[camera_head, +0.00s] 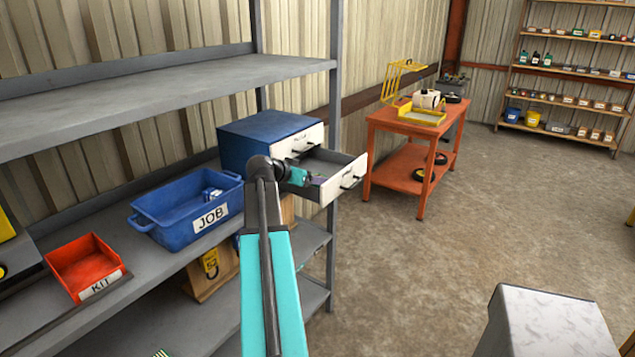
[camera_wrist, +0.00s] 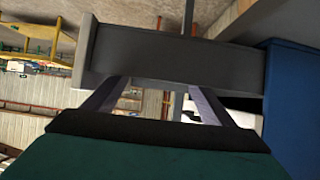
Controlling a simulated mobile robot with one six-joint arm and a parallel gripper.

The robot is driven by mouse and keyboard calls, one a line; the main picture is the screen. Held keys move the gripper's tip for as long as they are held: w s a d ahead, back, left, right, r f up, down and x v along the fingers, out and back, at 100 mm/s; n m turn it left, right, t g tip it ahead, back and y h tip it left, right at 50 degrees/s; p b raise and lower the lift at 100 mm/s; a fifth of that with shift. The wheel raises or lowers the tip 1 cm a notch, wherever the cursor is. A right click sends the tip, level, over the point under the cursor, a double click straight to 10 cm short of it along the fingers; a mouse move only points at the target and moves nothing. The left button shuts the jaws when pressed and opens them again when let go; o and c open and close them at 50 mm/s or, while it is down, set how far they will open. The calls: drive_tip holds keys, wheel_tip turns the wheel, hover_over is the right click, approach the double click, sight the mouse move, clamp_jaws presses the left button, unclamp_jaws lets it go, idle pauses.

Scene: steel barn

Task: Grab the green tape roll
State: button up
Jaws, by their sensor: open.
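I cannot make out a green tape roll in either view. A blue cabinet (camera_head: 268,138) with white drawer fronts stands on the grey shelf in the head view, and one drawer (camera_head: 345,180) is pulled out. My gripper (camera_head: 318,180) is at the open drawer, its tips over or in it. In the wrist view my gripper (camera_wrist: 153,84) is open, with two spread fingers and nothing seen between them. The drawer's inside is mostly hidden by the arm and drawer front.
A blue JOB bin (camera_head: 165,222) and a red KIT tray (camera_head: 72,262) sit on the shelf left of the cabinet. A grey shelf post (camera_head: 334,100) stands close beside the drawer. An orange cart (camera_head: 412,125) is behind right. The concrete floor on the right has free room.

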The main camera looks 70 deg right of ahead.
drive_tip(key=shift+d, duration=0.15)
drive_tip(key=shift+s+d+f+p, duration=0.15)
drive_tip(key=shift+d+f+p, duration=0.1)
drive_tip(key=shift+d+p, duration=0.3)
drive_tip(key=shift+p+x, duration=0.6)
drive_tip(key=shift+x, duration=1.25)
drive_tip(key=shift+a+f, duration=0.1)
drive_tip(key=c, duration=1.1)
